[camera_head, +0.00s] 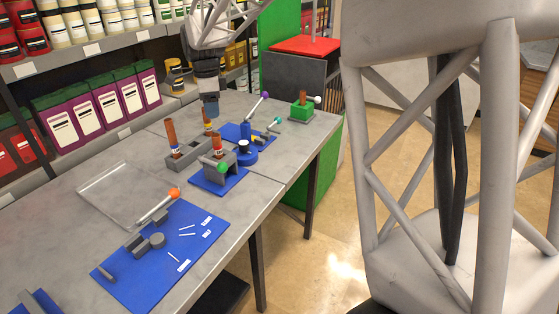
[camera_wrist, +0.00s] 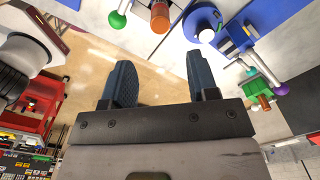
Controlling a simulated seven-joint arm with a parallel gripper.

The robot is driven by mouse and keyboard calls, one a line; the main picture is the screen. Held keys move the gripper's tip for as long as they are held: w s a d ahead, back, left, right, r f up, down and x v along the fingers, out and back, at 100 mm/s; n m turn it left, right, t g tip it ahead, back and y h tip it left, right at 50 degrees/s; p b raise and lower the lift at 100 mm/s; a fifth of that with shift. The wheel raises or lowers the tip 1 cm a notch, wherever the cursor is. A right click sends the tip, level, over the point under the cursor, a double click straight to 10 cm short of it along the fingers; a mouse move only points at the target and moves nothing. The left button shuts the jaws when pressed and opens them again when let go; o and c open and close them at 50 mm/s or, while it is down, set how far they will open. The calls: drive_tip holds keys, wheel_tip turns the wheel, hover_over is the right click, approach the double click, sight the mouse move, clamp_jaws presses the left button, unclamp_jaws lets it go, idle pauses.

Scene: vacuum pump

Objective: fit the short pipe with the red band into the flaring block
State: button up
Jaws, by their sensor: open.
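A short copper pipe with a red band (camera_head: 216,143) stands upright at a grey block with a green ball handle (camera_head: 228,166) on a blue base; I take this as the flaring block. I cannot tell how deep the pipe sits. A copper pipe end also shows at the top of the wrist view (camera_wrist: 159,16), beside the green ball (camera_wrist: 117,20). My gripper (camera_head: 210,110) hangs above the far part of the table, behind these pieces. In the wrist view my gripper (camera_wrist: 162,78) has its two fingers wide apart with nothing between them.
A grey rack (camera_head: 188,156) holds upright pipes just left of the block. A blue tool with a purple-ball lever (camera_head: 264,95) and a green block with a pipe (camera_head: 302,112) stand farther right. A clear tray (camera_head: 122,190) and a blue mat with parts (camera_head: 170,252) lie nearer.

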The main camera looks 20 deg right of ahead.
drive_tip(key=s+d+r+n, duration=0.35)
drive_tip(key=s+d, duration=0.25)
drive_tip(key=s, duration=0.5)
drive_tip(key=s+d+f+n+t, duration=0.1)
drive_tip(key=s+d+f+n, duration=0.1)
drive_tip(key=s, duration=0.9)
drive_tip(key=s+d+f+n, duration=0.2)
drive_tip(key=s+d+n, duration=0.3)
drive_tip(key=s, duration=0.6)
drive_tip(key=s+d+f+n+t, duration=0.1)
drive_tip(key=s+d+f+n, duration=0.1)
drive_tip(key=s+n, duration=0.5)
drive_tip(key=s+d, duration=0.1)
drive_tip(key=s, duration=0.3)
drive_tip(key=shift+d+f+t, duration=0.25)
drive_tip(key=shift+d+t, duration=0.05)
